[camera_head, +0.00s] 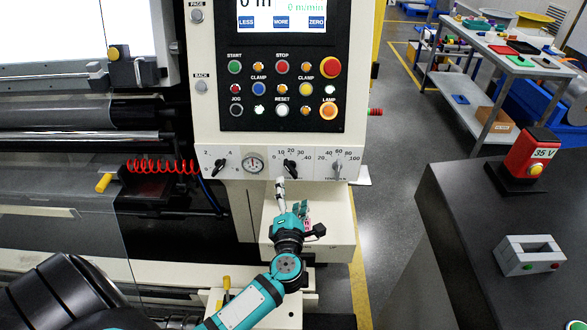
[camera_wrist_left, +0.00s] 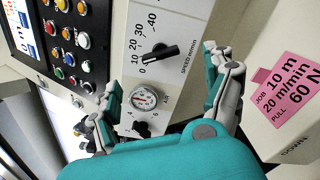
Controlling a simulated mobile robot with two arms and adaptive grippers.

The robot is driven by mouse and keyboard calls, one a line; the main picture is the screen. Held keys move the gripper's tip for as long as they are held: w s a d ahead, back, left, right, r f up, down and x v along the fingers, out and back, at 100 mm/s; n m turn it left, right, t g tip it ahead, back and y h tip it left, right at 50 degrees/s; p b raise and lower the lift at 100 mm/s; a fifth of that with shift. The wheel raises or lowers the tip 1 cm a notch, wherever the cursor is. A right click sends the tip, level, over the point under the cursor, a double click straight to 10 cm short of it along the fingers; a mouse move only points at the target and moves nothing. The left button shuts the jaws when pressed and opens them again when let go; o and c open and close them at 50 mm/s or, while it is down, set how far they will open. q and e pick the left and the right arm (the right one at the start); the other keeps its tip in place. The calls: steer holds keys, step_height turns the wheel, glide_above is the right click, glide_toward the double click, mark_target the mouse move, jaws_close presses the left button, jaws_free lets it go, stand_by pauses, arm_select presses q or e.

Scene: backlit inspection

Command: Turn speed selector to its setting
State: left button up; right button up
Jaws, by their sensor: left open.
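The speed selector (camera_head: 291,170) is a black bar knob on the pale lower panel, with a scale from 0 to 40. It also shows in the left wrist view (camera_wrist_left: 158,54), labelled SPEED m/min, one end of its bar near the 10 mark. My left gripper (camera_head: 292,194) is open and empty, below the knob in the head view. In the left wrist view its fingers (camera_wrist_left: 172,92) stand apart, with the knob beyond the gap and apart from them. A pink job card (camera_wrist_left: 287,92) reads 10 m, 20 m/min, 60 N. My right gripper is not in view.
A round gauge (camera_head: 252,163) and another black knob (camera_head: 220,165) sit left of the selector; a grey knob (camera_head: 337,169) sits right. Buttons (camera_head: 282,89) and a screen are above. A cream box (camera_head: 340,228) lies under the panel, close to the gripper. A dark cabinet (camera_head: 450,220) stands at right.

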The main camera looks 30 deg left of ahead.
mark_target(292, 173)
arm_select(q)
steer(key=x, duration=0.9)
steer(key=shift+w+a+p, duration=0.1)
steer(key=shift+w+p, duration=0.15)
steer(key=shift+p, duration=0.15)
steer(key=shift+c, duration=0.4)
steer(key=c, duration=1.1)
